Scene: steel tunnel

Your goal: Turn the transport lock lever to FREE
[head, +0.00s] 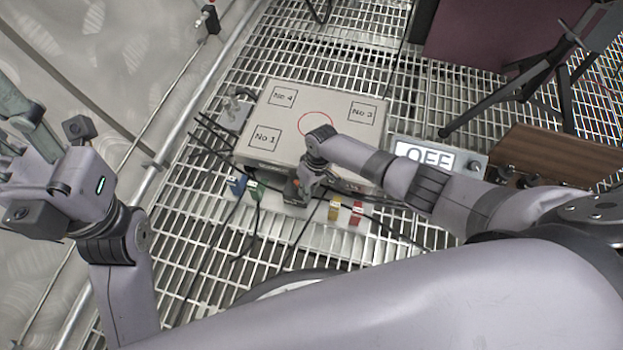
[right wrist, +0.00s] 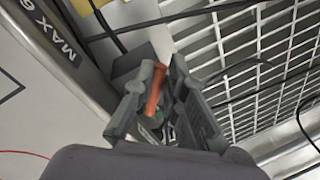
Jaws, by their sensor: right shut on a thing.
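The lever (right wrist: 155,88) shows in the right wrist view as a short orange-red bar between the fingers of my right gripper (right wrist: 158,100). The gripper is shut on it. In the head view my right gripper (head: 298,190) is at the front edge of a pale box, and a small bit of orange shows beside the fingers. The lever's base is mostly hidden by the fingers, and no FREE marking is readable. My left gripper (head: 22,115) is raised at the far left, away from the box; its fingers are partly cut off by the frame edge.
The pale box (head: 318,98) has a red circle and panels marked No 1, No 3 and No 4. Blue, green, yellow and red connectors and dark cables lie along its front. An OFF display (head: 424,153) stands to the right. The floor is steel grating (head: 215,265).

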